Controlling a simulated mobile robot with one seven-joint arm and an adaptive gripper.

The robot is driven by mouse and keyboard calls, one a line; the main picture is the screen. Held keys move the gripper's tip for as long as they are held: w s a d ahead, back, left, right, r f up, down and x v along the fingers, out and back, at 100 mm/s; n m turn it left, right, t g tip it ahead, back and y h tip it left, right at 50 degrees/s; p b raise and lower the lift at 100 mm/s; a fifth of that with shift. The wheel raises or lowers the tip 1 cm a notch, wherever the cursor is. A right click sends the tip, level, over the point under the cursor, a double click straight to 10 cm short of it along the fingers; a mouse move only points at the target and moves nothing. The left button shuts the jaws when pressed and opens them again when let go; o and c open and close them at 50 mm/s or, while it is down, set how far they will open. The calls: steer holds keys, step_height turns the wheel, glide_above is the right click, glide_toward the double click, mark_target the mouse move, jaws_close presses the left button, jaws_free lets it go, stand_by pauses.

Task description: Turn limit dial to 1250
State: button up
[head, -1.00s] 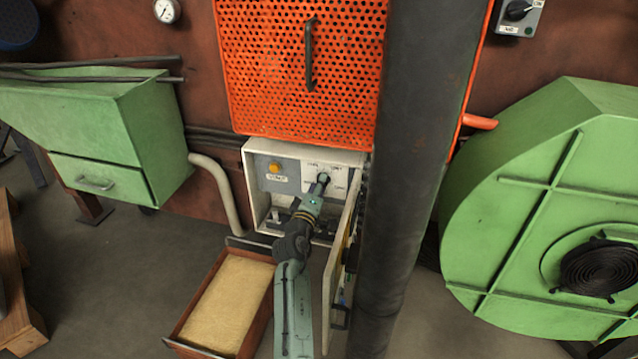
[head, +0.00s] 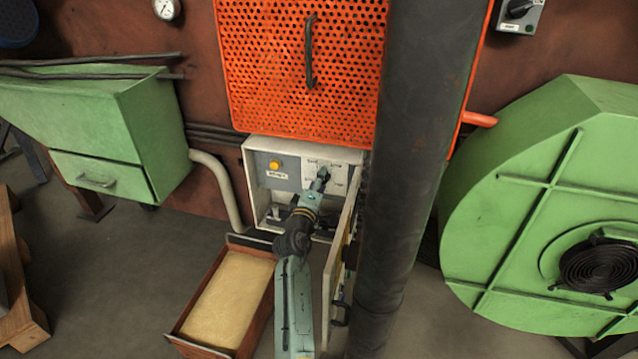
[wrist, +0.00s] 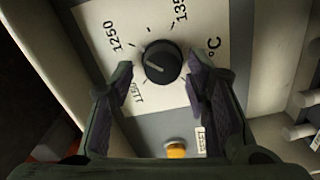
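The limit dial is a round black knob (wrist: 162,62) on a white plate (wrist: 90,18) in the wrist view. The plate reads 1150, 1250 and a partly hidden 135-something, with °C. A small pale mark on the knob faces left, seemingly between 1150 and 1250. My gripper (wrist: 160,68) is open, one finger on each side of the knob, with gaps showing between the fingers and the knob. In the head view my gripper (head: 321,178) is at the control box's panel and hides the knob.
The control box (head: 251,190) has an orange button (head: 274,165) and an open door (head: 334,270) close to the right of my arm. A thick dark column (head: 410,170) stands right of it. A sand-filled tray (head: 190,325) lies below left.

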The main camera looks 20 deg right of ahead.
steer(key=shift+o, duration=0.4)
steer(key=shift+f, duration=0.15)
steer(key=v, duration=1.2)
steer(key=shift+o, duration=0.4)
